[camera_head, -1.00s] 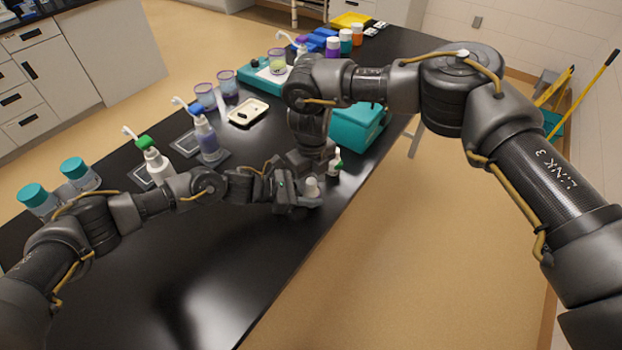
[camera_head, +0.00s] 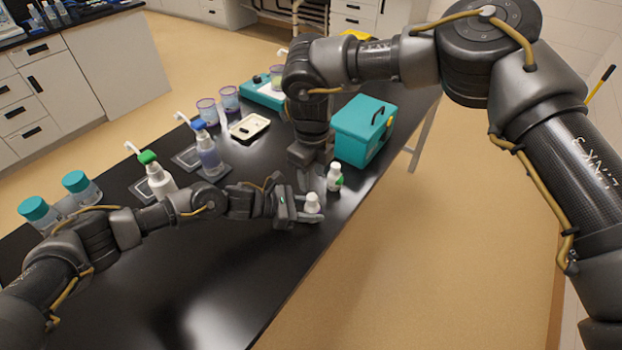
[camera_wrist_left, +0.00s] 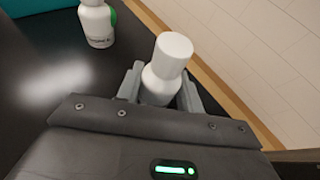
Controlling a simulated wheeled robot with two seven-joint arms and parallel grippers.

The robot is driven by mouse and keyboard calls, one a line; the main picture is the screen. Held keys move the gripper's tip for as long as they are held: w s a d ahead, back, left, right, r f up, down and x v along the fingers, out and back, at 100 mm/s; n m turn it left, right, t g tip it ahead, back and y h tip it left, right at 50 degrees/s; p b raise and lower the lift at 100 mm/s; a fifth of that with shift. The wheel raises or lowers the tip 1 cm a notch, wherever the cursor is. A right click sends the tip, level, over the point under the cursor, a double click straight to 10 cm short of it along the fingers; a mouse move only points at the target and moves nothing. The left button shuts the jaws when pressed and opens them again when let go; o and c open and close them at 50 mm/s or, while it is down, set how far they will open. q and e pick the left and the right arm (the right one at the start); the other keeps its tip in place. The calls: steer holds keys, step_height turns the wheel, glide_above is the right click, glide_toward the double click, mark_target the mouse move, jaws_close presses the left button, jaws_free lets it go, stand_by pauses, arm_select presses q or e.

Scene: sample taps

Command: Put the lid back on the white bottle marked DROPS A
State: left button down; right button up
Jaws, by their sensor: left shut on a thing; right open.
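My left gripper (camera_head: 302,207) is shut on a white bottle (camera_head: 312,211) near the table's right edge. In the left wrist view this bottle (camera_wrist_left: 160,86) stands between the fingers with a wide white lid (camera_wrist_left: 173,50) on top; I cannot tell whether the lid is fully tightened. Its marking is not visible. A second white bottle with a green patch (camera_head: 335,178) stands just beyond; it also shows in the left wrist view (camera_wrist_left: 97,25), its label too small to read. My right gripper (camera_head: 317,182) is open and empty, pointing down beside the two bottles, partly hidden by its arm.
A teal box (camera_head: 362,130) stands behind the bottles. The black table (camera_head: 215,290) is clear in front.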

mark_target(312, 196)
stand_by(0.3)
steer(key=shift+f, duration=4)
jaws_close()
steer(key=m, duration=0.3)
steer(key=shift+o, duration=0.4)
jaws_free()
steer(key=shift+r, duration=2.3)
